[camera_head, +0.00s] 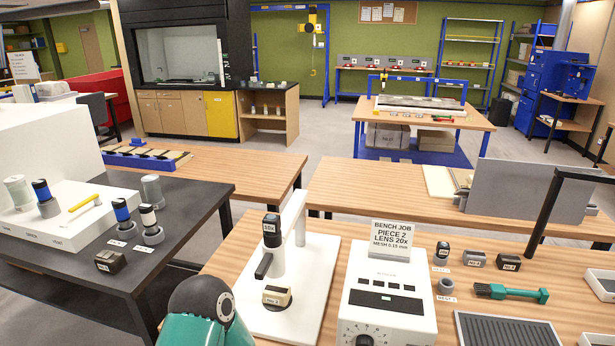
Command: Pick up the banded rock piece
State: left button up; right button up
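Several small labelled blocks could be rock pieces. A cream and dark block (277,297) with a label sits on the white microscope stand (325,268), under the lens. A grey block (475,258) and a darker block (508,262) sit on the right bench behind the green brush. Another dark block (110,261) with a white label lies on the black table at left. Banding is too small to make out with certainty on any of them. No gripper fingers show in the head view; only a teal and black part of mine shows at the bottom edge.
A white device (388,302) bears a sign (391,240) reading piece 2, lens 20x. A green brush (511,293), a ribbed dark tray (506,331) and white trays lie right. Lens cylinders stand on the black table (185,212).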

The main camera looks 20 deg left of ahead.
aim_at(109, 260)
jog(key=z, duration=0.7)
jog(key=i, duration=0.25)
jog(key=u, duration=3.05)
jog(key=i, duration=0.3)
jog(key=u, duration=1.4)
jog(key=k, duration=1.3)
jog(key=z, duration=0.8)
jog(key=i, duration=1.45)
jog(key=u, duration=0.3)
